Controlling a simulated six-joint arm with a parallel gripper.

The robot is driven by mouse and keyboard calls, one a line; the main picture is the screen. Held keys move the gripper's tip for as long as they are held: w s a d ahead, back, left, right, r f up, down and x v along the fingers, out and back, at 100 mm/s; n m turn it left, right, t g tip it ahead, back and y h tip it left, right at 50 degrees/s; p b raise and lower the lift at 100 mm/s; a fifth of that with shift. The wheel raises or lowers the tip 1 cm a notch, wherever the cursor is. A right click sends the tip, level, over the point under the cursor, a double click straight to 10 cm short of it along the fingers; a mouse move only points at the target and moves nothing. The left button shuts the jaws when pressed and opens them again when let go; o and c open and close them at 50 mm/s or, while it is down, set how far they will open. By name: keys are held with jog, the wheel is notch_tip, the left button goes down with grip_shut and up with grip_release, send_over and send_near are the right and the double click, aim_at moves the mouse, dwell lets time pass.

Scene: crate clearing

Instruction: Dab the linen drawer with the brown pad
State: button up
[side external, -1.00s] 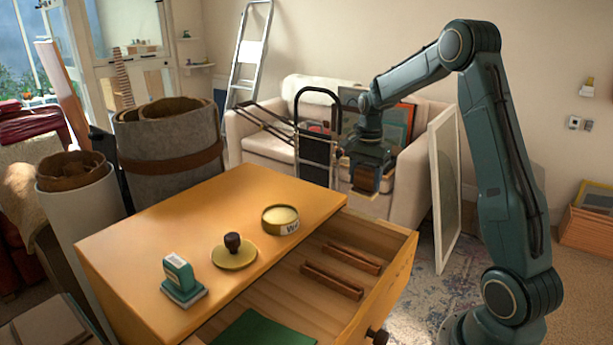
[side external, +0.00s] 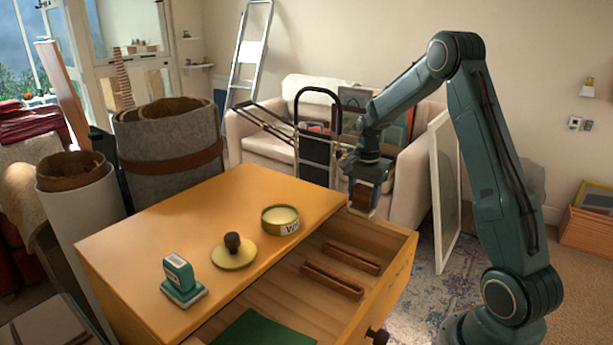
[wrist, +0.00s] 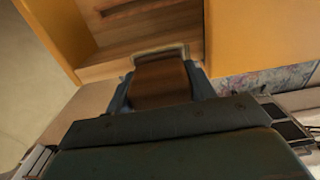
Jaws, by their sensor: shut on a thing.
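My gripper (side external: 364,197) is shut on the brown pad (side external: 361,194), a brown block with a pale lower face. In the wrist view the brown pad (wrist: 160,82) sits between the two fingers of my gripper (wrist: 160,90), its pale edge toward the drawer. The open wooden drawer (side external: 398,262) extends from the orange-yellow cabinet and holds two brown wooden bars and a green cloth. The pad is above the far end of the drawer, near its back corner; whether it touches anything there I cannot tell.
On the cabinet top (side external: 190,225) stand a teal stamp (side external: 181,280), a yellow disc with a dark knob (side external: 233,251) and a round tin (side external: 281,219). Felt rolls (side external: 168,150) stand at the left. A framed panel (side external: 444,190) leans behind the drawer.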

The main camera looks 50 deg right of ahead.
jog(key=shift+f, duration=0.6)
jog(key=shift+d, duration=0.1)
dwell(0.3)
jog(key=shift+d+r, duration=0.15)
jog(key=shift+d, duration=0.35)
jog(key=shift+a, duration=0.15)
jog(key=shift+a, duration=1.1)
jog(key=shift+d, duration=0.1)
jog(key=shift+d+f, duration=0.2)
jog(key=shift+d, duration=0.95)
jog(key=shift+a, duration=0.15)
